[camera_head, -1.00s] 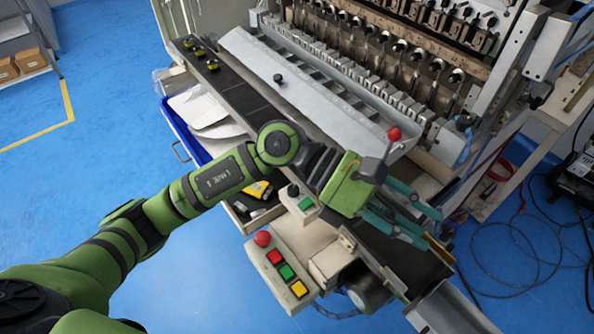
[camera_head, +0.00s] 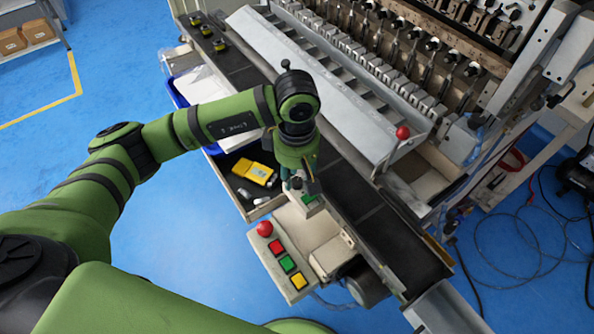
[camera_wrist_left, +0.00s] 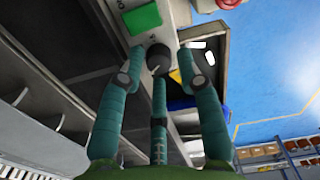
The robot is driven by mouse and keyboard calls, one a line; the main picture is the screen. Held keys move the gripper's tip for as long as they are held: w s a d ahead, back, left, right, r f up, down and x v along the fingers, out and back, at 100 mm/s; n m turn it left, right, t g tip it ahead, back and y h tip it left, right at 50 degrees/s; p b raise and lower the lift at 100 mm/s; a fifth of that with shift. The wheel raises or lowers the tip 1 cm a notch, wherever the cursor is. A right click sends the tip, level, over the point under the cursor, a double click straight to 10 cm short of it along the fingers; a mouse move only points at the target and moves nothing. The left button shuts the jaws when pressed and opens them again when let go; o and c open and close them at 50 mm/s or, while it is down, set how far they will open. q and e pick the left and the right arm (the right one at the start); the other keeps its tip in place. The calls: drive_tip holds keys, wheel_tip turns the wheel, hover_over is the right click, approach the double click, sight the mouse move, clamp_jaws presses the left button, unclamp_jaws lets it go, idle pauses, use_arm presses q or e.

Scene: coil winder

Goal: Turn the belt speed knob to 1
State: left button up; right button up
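The black belt speed knob (camera_wrist_left: 159,59) sits on a small light control box (camera_wrist_left: 160,28), beside a green button (camera_wrist_left: 142,18). A pale mark shows on the knob; its setting is too small to read. My left gripper (camera_wrist_left: 162,65) has its teal fingers spread around the knob, with gaps visible at the sides; I cannot tell whether any finger touches it. In the head view my left gripper (camera_head: 299,184) points down over the control box (camera_head: 310,207) and largely hides the knob. My right gripper is not in view.
A panel with red, green and yellow buttons (camera_head: 287,264) and a red stop knob (camera_head: 264,229) is just below. The dark conveyor belt (camera_head: 372,215) runs beside the box. An open drawer holds a yellow device (camera_head: 255,172). A red-topped lever (camera_head: 402,132) stands right.

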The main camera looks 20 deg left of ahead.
use_arm(q)
drive_tip(key=shift+f, duration=0.6)
clamp_jaws()
drive_tip(key=shift+f+b, duration=0.1)
drive_tip(key=shift+b, duration=0.3)
drive_tip(key=n+b, duration=0.3)
drive_tip(key=shift+f, duration=0.1)
drive_tip(key=shift+n+b, duration=0.55)
drive_tip(key=shift+n, duration=0.05)
drive_tip(key=shift+r, duration=0.25)
unclamp_jaws()
